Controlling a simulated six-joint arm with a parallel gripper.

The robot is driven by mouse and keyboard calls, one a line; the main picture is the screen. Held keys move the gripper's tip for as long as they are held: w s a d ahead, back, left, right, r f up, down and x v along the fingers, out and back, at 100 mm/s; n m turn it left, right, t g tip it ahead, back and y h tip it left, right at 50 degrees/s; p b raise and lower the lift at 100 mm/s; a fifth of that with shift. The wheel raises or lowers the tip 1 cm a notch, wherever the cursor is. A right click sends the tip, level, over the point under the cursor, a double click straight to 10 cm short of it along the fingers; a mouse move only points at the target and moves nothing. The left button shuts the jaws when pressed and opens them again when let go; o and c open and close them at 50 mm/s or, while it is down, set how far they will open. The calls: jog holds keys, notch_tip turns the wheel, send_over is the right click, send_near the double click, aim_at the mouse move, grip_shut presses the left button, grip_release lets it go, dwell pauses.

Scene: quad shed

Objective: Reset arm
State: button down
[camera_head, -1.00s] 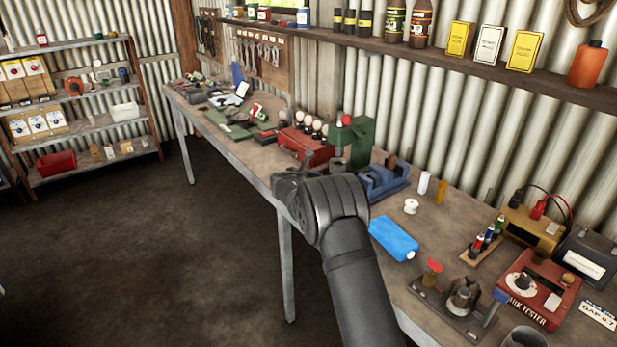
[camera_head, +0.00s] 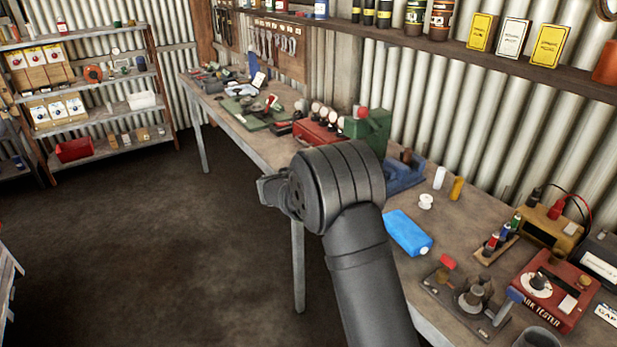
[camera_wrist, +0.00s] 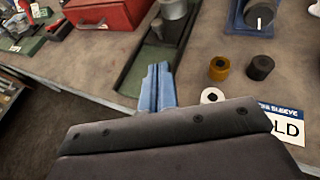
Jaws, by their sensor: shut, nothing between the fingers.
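My gripper (camera_wrist: 158,68) shows in the wrist view as two blue fingers pressed together with nothing between them. They point out over the workbench (camera_wrist: 85,65), in front of the green press base (camera_wrist: 150,60). The dark gripper body fills the lower part of that view. In the head view my dark arm is raised over the front edge of the bench (camera_head: 375,225), and its wrist hides the fingers.
A red case (camera_head: 312,132), green press (camera_head: 370,128), blue vise (camera_head: 402,175), blue bottle (camera_head: 408,232), white spool (camera_head: 426,201) and red tester (camera_head: 555,290) stand on the bench. A shelf unit (camera_head: 105,105) is at left. The floor (camera_head: 180,240) between is clear.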

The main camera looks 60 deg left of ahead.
jog(key=shift+v, duration=0.9)
jog(key=shift+w+a, duration=0.1)
jog(key=x, duration=1.2)
jog(key=shift+w+a+r, duration=0.1)
jog(key=shift+w+r, duration=0.1)
jog(key=shift+w, duration=0.3)
jog(key=shift+w+a, duration=0.25)
jog(key=shift+w, duration=0.25)
